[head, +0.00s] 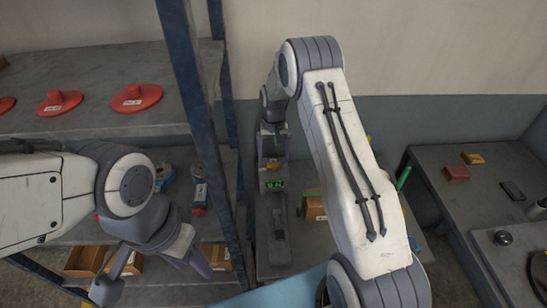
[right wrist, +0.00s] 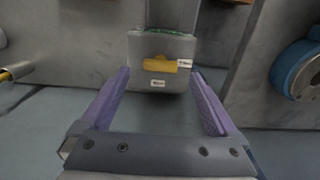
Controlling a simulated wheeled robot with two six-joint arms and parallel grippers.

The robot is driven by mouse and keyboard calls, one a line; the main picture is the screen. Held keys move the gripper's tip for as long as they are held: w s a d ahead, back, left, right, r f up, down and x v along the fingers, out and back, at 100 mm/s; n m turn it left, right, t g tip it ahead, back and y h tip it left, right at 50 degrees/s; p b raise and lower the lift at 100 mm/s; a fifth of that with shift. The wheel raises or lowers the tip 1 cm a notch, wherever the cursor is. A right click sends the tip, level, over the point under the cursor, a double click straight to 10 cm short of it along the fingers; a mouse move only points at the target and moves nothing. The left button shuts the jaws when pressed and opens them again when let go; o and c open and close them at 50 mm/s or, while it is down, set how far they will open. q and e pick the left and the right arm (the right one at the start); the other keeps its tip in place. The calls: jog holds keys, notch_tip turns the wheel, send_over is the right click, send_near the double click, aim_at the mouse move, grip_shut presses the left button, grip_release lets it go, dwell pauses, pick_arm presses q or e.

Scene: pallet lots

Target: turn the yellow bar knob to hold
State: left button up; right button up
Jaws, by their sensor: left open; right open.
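The yellow bar knob (right wrist: 160,65) is on the face of a grey box (right wrist: 143,78) in the right wrist view, its bar lying about level. One white label (right wrist: 185,63) is at its right end and another (right wrist: 158,83) is below it; I cannot read either. My right gripper (right wrist: 160,76) is open, with its purple fingers either side of the box in the picture and nothing between them; the knob is ahead, apart from them. In the head view my right gripper (head: 272,150) is above a green display (head: 274,184). My left gripper (head: 160,265) is open and empty by the shelves.
Shelves at the left hold red discs (head: 137,97) and cardboard boxes (head: 86,261). A blue post (head: 195,110) stands between the arms. A cardboard box (head: 315,207) is right of the display. A grey table (head: 490,190) at the right holds small blocks.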

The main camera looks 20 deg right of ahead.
aim_at(274, 163)
jog(key=shift+f+p, duration=0.35)
jog(key=shift+f, duration=1.35)
jog(key=c, duration=1.4)
